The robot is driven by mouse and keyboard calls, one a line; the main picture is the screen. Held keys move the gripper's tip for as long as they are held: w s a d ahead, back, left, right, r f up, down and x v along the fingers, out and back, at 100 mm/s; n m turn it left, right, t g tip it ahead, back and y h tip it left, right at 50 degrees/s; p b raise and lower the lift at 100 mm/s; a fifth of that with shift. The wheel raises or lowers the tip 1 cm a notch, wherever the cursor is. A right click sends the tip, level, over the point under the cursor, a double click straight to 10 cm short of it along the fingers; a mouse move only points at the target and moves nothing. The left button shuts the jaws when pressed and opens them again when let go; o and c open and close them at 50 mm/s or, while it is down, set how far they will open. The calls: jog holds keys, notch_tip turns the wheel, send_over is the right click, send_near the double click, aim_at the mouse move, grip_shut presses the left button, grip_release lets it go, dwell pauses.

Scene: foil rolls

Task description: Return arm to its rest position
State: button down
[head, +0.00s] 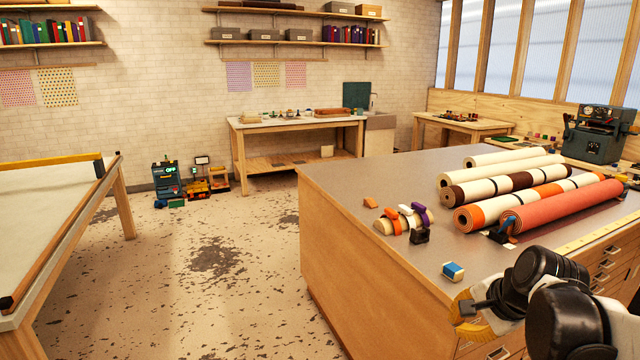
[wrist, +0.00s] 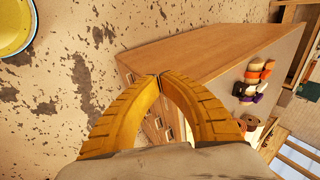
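My gripper (wrist: 160,76) shows in the wrist view with its two yellow ribbed fingers curving together. The tips meet, and nothing shows between them. In the head view my dark arm enters at the lower right, and the yellow gripper (head: 468,314) is beside the near edge of the big workbench (head: 350,185). The wrist view is turned on its side and shows the workbench (wrist: 205,55) with its drawers beyond the fingers. Part of the gripper is hidden by the arm in the head view.
Several foil rolls (head: 565,205) lie on the workbench's right side. Small rolls with coloured bands (head: 403,219) and a blue-and-white block (head: 453,271) are near its front. A pale table (head: 45,200) stands left, with open floor (head: 215,270) between. A yellow round object (wrist: 14,25) is at the wrist view's corner.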

jog(key=s+a+n, duration=0.4)
jog(key=s+n, duration=0.2)
jog(key=s, duration=0.1)
jog(key=s+a+n+h, duration=0.1)
jog(key=s+a+n, duration=0.4)
jog(key=s+n, duration=0.2)
jog(key=shift+s+a+r+n+t, duration=0.25)
jog(key=shift+s+r+t, duration=0.2)
jog(key=shift+s, duration=0.3)
